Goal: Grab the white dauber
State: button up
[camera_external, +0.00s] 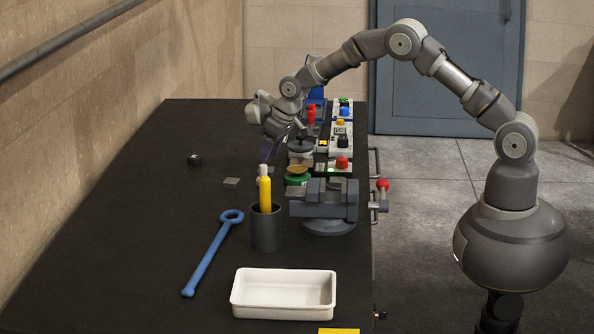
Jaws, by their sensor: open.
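A yellow marker-like stick with a white top (265,190) stands upright in a dark grey cup (265,232); it is the only dauber-like thing I can make out with white on it. Its lower part is hidden in the cup. My gripper (268,152) hangs over the table behind the cup, its fingers pointing down, above and beyond the white top in the picture. It is open, and I see nothing held in it. Whether its fingers touch anything small below them is too small to tell.
A grey vise (325,205) stands right of the cup. A white tray (283,293) lies in front, a blue ring-ended tool (212,255) to the left. Control boxes with coloured knobs (341,125) line the right edge. The left of the black table (110,230) is mostly clear.

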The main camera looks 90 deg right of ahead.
aim_at(261, 176)
jog(key=b+x, duration=0.2)
jog(key=x, duration=0.5)
jog(key=shift+a+f+b, duration=0.15)
jog(key=shift+f+b, duration=0.2)
jog(key=shift+f, duration=0.05)
jog(key=shift+r, duration=0.1)
jog(key=c, duration=0.7)
